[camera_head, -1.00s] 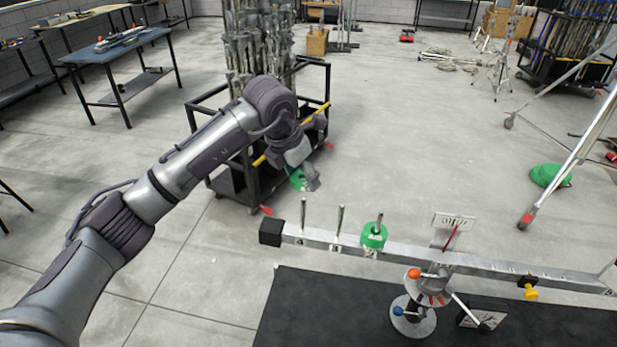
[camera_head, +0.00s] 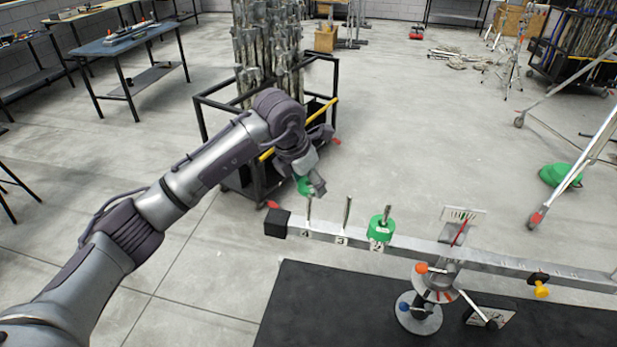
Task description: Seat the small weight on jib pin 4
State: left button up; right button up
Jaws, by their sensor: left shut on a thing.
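The jib (camera_head: 465,257) is a long metal bar with a black end block at its left and upright pins numbered 4, 3 and 2. Pin 4 (camera_head: 309,216) is bare and nearest the black end. Pin 3 (camera_head: 347,217) is bare. A larger green weight (camera_head: 381,229) sits around pin 2. My left gripper (camera_head: 313,184) is shut on a small green weight (camera_head: 304,186), partly hidden by the fingers. It appears just above the top of pin 4; whether they line up in depth I cannot tell. My right gripper is not in view.
The jib stands on a post with a round base (camera_head: 418,318) on a black mat (camera_head: 300,308). A black cart (camera_head: 262,185) with metal stands is behind my left arm. A tripod leg (camera_head: 570,180) and a green object (camera_head: 560,176) are at the right.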

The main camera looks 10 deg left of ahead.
pick_arm(q)
jog(key=f, duration=0.1)
jog(key=b, duration=0.9)
send_near(306, 225)
jog(key=shift+w+d+r+x, duration=0.1)
jog(key=shift+w+x, duration=0.1)
jog(key=shift+x, duration=0.9)
jog(key=shift+w+d+r+x, duration=0.1)
jog(key=shift+w+x, duration=0.1)
jog(key=shift+x, duration=0.95)
jog(key=shift+w+d+r+x, duration=0.1)
jog(key=shift+w+x, duration=0.15)
jog(key=shift+x, duration=0.85)
jog(key=shift+f, duration=0.1)
jog(key=o, duration=1.5)
jog(key=shift+f, duration=0.1)
jog(key=v, duration=1.2)
